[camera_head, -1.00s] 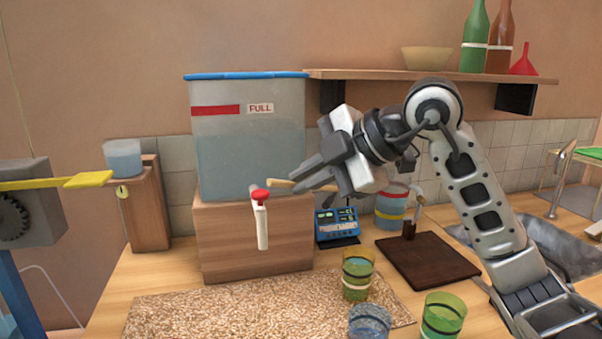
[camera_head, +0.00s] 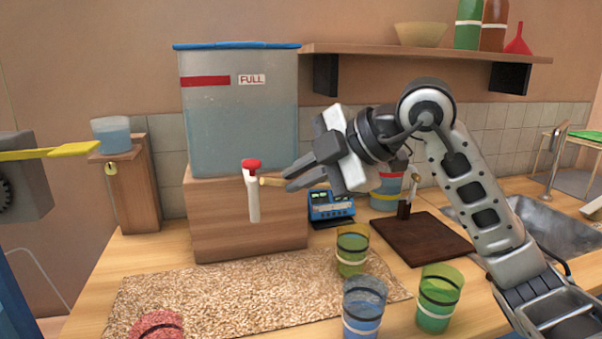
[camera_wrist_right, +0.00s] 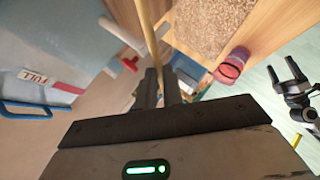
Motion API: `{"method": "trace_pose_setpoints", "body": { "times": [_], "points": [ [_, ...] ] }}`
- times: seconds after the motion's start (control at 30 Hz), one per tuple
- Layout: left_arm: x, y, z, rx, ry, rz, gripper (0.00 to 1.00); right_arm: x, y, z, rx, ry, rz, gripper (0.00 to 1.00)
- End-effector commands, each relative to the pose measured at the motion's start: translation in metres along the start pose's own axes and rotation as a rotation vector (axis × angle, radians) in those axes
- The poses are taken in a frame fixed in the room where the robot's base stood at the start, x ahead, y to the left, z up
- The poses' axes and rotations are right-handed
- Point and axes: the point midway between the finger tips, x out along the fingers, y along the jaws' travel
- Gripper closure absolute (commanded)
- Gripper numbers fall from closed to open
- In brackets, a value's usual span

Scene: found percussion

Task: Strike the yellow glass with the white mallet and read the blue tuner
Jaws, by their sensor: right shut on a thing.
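My right gripper (camera_head: 290,180) is shut on a tan wooden stick (camera_head: 271,181), its end overlapping the white tap in the picture. The stick runs out of the top of the right wrist view (camera_wrist_right: 148,30). No white mallet head can be made out on it. The yellow glass (camera_head: 351,258), dark-banded, stands upright at the mat's right, below and right of the gripper and apart from it. The blue tuner (camera_head: 330,208) stands behind it, its screen too small to read. My left gripper (camera_wrist_right: 284,72) shows only in the right wrist view, open and empty.
A dark board (camera_head: 425,240) lies right. The speckled mat's middle (camera_head: 220,300) is clear.

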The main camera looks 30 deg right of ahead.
Motion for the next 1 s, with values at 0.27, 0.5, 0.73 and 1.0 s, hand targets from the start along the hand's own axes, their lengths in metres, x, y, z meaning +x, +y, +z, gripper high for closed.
{"method": "trace_pose_setpoints", "body": {
  "times": [0.27,0.5,0.73,1.0],
  "points": [
    [0.011,-0.002,0.019,-0.010,-0.001,0.004,0.19,0.014,-0.017,0.013,0.042,0.024,-0.009,1.00],
    [0.012,0.000,0.019,-0.008,0.042,0.015,0.19,0.031,-0.037,0.035,0.156,0.110,-0.021,1.00],
    [-0.003,0.001,-0.002,-0.013,0.007,0.006,0.19,0.004,-0.003,0.018,0.154,0.106,-0.022,1.00],
    [-0.003,-0.002,0.000,0.020,-0.019,-0.009,0.19,-0.003,0.007,0.012,0.153,0.108,-0.022,1.00]
  ]
}}
